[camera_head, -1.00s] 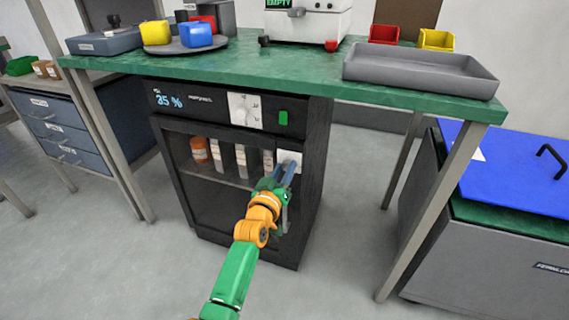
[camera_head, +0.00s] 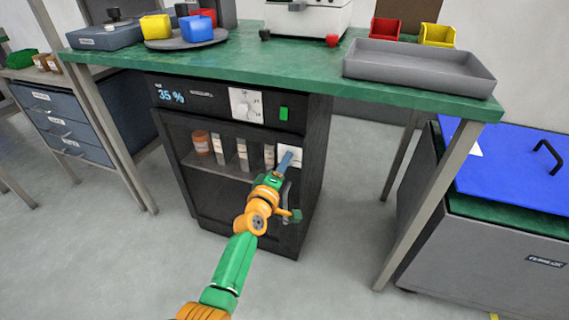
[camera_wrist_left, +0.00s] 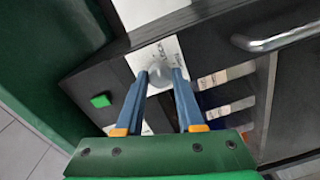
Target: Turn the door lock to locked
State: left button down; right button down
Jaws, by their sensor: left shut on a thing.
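The door lock is a round grey knob (camera_wrist_left: 160,75) on a white plate (camera_head: 291,153) at the upper right of the dark cabinet's glass door (camera_head: 222,180). In the left wrist view the knob lies between the two blue fingers of my left gripper (camera_wrist_left: 159,76), which is shut on it. In the head view the left gripper (camera_head: 286,161) reaches the plate, and its fingers overlap, hiding the knob. The marks on the plate are too small and too covered to tell the lock's position. My right gripper is not in view.
A vertical door handle (camera_wrist_left: 285,38) runs close to the lock. Above the door are a green button (camera_head: 283,113), a white dial (camera_head: 245,104) and a display. Bottles (camera_head: 222,149) stand behind the glass. The green bench top (camera_head: 290,66) overhangs the cabinet.

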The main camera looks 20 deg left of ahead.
pick_arm(q)
jog(key=shift+n, duration=0.6)
jog(key=c, duration=0.5)
grip_release()
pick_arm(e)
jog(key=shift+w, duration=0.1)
pick_arm(q)
jog(key=s+p, duration=0.3)
jog(key=s, duration=0.4)
jog(key=shift+a+r, duration=0.1)
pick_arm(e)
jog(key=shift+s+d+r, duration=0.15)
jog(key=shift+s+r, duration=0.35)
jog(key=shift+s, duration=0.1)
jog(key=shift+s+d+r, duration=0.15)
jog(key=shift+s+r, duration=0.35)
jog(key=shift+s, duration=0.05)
